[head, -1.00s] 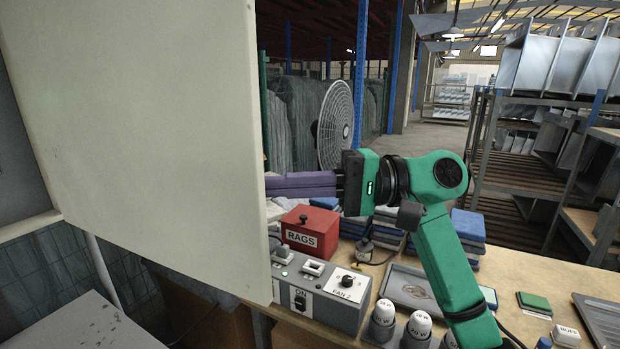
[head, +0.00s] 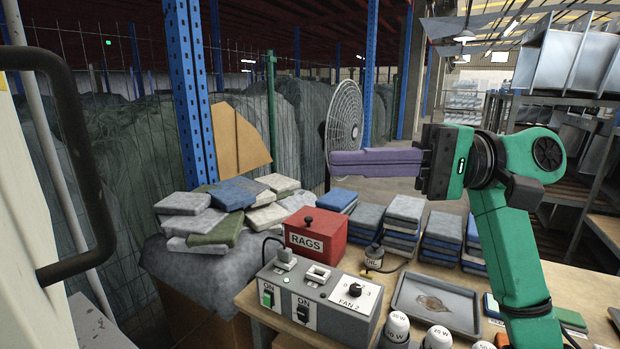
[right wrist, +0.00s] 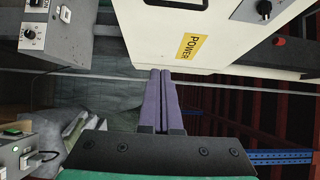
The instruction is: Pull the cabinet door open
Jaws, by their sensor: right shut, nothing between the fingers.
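The cabinet door is a pale panel (head: 22,285), cut off by the left edge of the head view. A thick black bar handle (head: 88,190) stands out from it at the far left. My right gripper (head: 333,164) is well to the right of the handle and apart from it, above the bench. Its purple fingers are closed together and hold nothing. The fingers (right wrist: 161,73) also show in the right wrist view, pointing towards a pale cabinet face (right wrist: 160,40) with a yellow POWER label. I cannot tell whether they touch it. My left gripper is not in view.
A bench carries a grey switch box (head: 318,300), a red RAGS box (head: 315,237), a tray (head: 437,300) and several folded cloth stacks. A fan (head: 343,120) stands behind. A blue post (head: 190,90) and wire fence rise behind the bench. Air around the gripper looks clear.

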